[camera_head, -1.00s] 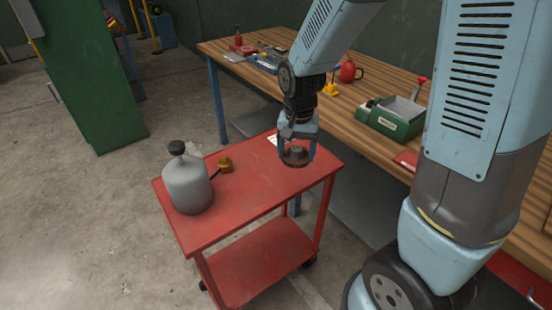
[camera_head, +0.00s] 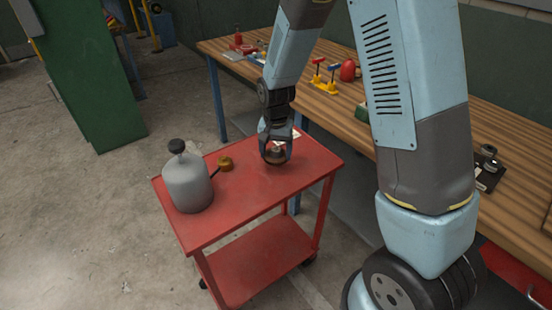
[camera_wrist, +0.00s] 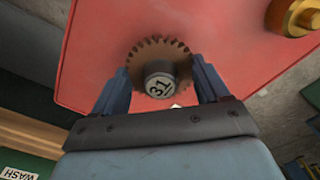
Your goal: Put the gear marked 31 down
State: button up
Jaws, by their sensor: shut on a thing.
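The gear marked 31 (camera_wrist: 161,55) is brown and toothed, with a grey hub that bears the number. My gripper (camera_wrist: 163,88) is shut on it, one finger on each side. In the head view the gear (camera_head: 276,155) is between the fingertips of my gripper (camera_head: 276,152), low over the red cart's top (camera_head: 255,205). I cannot tell whether the gear touches the cart top.
A grey canister (camera_head: 187,184) with a black cap stands at the cart's left. A brass piece (camera_head: 225,163) sits next to it, left of my gripper. A wooden workbench (camera_head: 415,130) with tools runs behind. The cart top's right part is clear.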

aim_at(275, 159)
jog(key=shift+w+a+f, duration=0.15)
jog(key=shift+f, duration=1.6)
jog(key=shift+f, duration=0.1)
jog(key=o, duration=1.1)
jog(key=shift+c, duration=0.2)
notch_tip(275, 159, up, 12)
jog(key=shift+r, duration=0.2)
